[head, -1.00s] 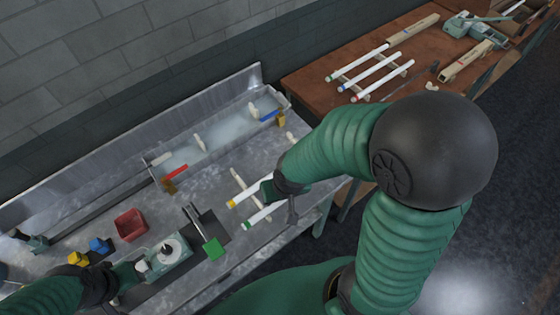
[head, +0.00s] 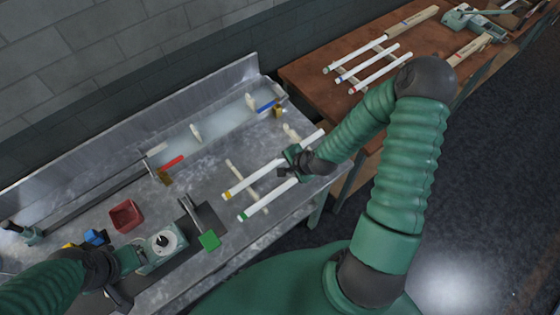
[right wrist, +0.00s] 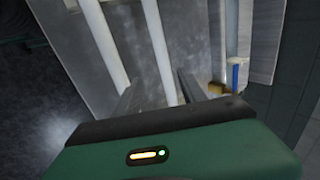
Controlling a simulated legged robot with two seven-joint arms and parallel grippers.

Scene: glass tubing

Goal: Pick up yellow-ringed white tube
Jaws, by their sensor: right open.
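The yellow-ringed white tube (head: 252,178) lies slanted on a wooden rack on the metal bench, its yellow end at the lower left. The green-ringed tube (head: 263,202) lies beside it, nearer the bench's front edge. My right gripper (head: 287,161) is at the upper part of the yellow-ringed tube and hides some of it. In the right wrist view, my open right gripper (right wrist: 157,88) has its two fingers apart, one on each side of a white tube (right wrist: 155,45); its ring is out of view there. My left gripper (head: 122,293) is low at the left; its jaws are unclear.
A wooden table (head: 310,72) at the back holds more white tubes (head: 357,54). The sink trough (head: 222,123) runs along the wall.

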